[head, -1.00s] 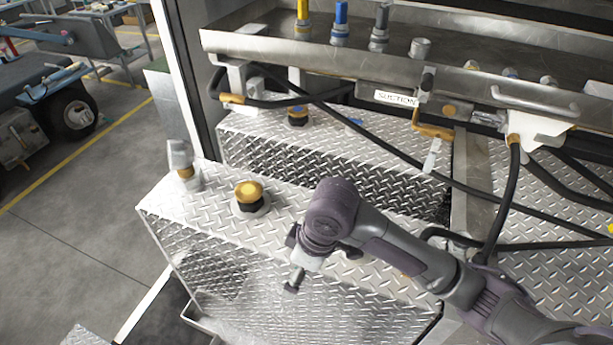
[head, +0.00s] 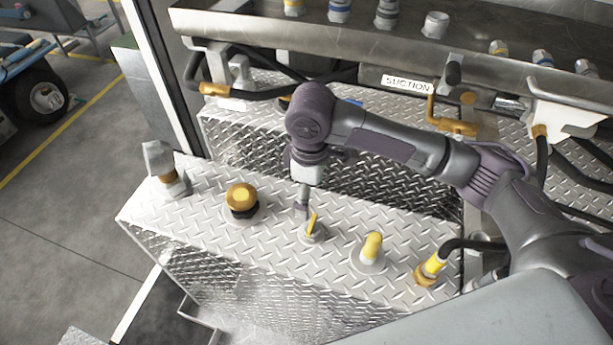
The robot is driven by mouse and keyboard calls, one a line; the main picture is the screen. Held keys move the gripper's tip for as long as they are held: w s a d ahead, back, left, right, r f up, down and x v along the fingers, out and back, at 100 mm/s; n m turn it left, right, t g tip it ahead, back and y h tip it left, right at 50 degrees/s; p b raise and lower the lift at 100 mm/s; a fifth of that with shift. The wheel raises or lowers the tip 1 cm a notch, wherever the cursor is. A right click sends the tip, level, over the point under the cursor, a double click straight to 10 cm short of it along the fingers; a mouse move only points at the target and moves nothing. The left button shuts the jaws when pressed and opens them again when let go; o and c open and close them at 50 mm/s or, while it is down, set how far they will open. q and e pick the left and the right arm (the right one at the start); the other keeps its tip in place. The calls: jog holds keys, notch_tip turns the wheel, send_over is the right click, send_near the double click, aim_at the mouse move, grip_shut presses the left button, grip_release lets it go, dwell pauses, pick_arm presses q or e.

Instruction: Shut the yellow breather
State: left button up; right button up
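A round yellow cap on a black base (head: 241,199) stands upright on the front diamond-plate tank (head: 165,222). To its right is a small fitting with a thin yellow lever (head: 313,224), which stands up at a slant. No label shows which of these is the breather. My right gripper (head: 302,208) points down just behind and left of the lever, right of the cap. Its fingers look narrow from here, and I cannot tell whether they are open or touch the lever. My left gripper is not in view.
A grey capped fitting (head: 162,165) stands at the tank's left end. A yellow-topped fitting (head: 371,249) and a yellow hose coupling (head: 431,268) stand to the right. Behind is a metal trough (head: 330,45) with a SUCTION label (head: 408,84) and black hoses.

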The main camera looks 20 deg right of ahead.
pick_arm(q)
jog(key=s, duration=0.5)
pick_arm(e)
send_over(310, 221)
jog(key=f, duration=0.5)
jog(key=shift+s+a+p, duration=0.1)
jog(key=shift+s+p, duration=0.25)
jog(key=shift+s, duration=0.05)
jog(key=f, duration=0.5)
jog(key=shift+w+f+p, duration=0.2)
jog(key=shift+p, duration=0.15)
jog(key=shift+f, duration=0.65)
jog(key=c, duration=1.1)
jog(key=shift+c, duration=0.6)
jog(key=m+p, duration=0.2)
jog(key=p, duration=0.1)
jog(key=m+p, duration=0.2)
jog(key=p, duration=0.1)
jog(key=shift+r+m, duration=0.4)
jog(key=shift+f+m+p, duration=0.15)
jog(key=shift+m+p, duration=0.35)
jog(key=shift+w+f, duration=0.1)
jog(key=shift+f, duration=0.05)
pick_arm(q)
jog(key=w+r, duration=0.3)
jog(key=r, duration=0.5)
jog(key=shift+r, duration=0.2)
pick_arm(e)
jog(key=shift+f+m, duration=0.1)
jog(key=shift+m, duration=0.2)
